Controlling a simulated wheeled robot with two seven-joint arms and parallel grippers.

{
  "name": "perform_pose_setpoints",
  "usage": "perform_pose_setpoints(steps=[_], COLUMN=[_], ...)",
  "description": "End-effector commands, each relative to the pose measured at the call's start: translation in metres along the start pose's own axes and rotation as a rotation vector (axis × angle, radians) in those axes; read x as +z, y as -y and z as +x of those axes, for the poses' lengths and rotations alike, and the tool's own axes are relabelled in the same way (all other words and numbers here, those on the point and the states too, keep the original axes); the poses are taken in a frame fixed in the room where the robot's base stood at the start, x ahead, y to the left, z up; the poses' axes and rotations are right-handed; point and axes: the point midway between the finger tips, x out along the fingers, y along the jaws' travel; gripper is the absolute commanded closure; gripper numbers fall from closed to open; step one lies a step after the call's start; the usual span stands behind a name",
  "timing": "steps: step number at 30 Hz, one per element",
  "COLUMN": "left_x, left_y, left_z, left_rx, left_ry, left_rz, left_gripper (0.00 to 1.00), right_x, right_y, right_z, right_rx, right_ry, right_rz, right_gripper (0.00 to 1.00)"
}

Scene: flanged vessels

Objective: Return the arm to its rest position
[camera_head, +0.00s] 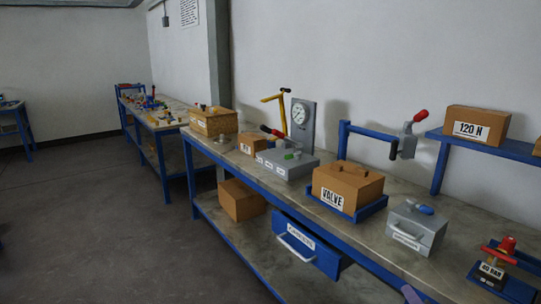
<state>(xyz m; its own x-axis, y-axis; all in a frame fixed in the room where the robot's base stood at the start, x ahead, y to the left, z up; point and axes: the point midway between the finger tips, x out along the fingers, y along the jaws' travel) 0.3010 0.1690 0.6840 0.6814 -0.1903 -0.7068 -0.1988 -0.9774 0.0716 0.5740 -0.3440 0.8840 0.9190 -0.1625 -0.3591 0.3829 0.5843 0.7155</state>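Neither of my grippers shows in the head view, and no arm link can be made out for certain. A small lavender piece (411,295) pokes in at the bottom edge, in front of the workbench; I cannot tell what it is. The long workbench (235,160) with blue frame runs from the lower right towards the back left.
On the bench stand a VALVE box (347,186), a grey lidded case (416,228), a red-handled 40 BAR valve (497,264), a grey block (287,164) and a gauge panel (303,122). A blue drawer (306,246) hangs below. The floor (100,215) at left is clear.

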Motion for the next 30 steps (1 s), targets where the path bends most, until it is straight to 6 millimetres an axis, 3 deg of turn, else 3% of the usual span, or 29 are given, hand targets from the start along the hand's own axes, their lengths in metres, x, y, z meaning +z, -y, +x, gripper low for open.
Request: perform_pose_setpoints(steps=[1,6,9,13,15,19,30], left_x=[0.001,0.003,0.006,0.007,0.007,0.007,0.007], left_y=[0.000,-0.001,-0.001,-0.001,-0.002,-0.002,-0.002], left_z=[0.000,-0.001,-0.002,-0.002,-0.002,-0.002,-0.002], left_rx=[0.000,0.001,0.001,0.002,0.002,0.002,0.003], left_ry=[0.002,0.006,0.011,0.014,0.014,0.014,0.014], left_rz=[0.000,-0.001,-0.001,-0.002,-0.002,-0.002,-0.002], left_gripper=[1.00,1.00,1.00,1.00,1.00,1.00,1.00], right_x=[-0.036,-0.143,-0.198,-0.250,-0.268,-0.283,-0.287], right_y=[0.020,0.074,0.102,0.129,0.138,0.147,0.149], right_z=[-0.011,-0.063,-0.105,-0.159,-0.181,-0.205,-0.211], right_rx=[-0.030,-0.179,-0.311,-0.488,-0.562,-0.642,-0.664], right_ry=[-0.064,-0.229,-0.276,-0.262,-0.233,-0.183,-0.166], right_rz=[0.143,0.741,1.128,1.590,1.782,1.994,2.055], right_gripper=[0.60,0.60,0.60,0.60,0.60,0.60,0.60])
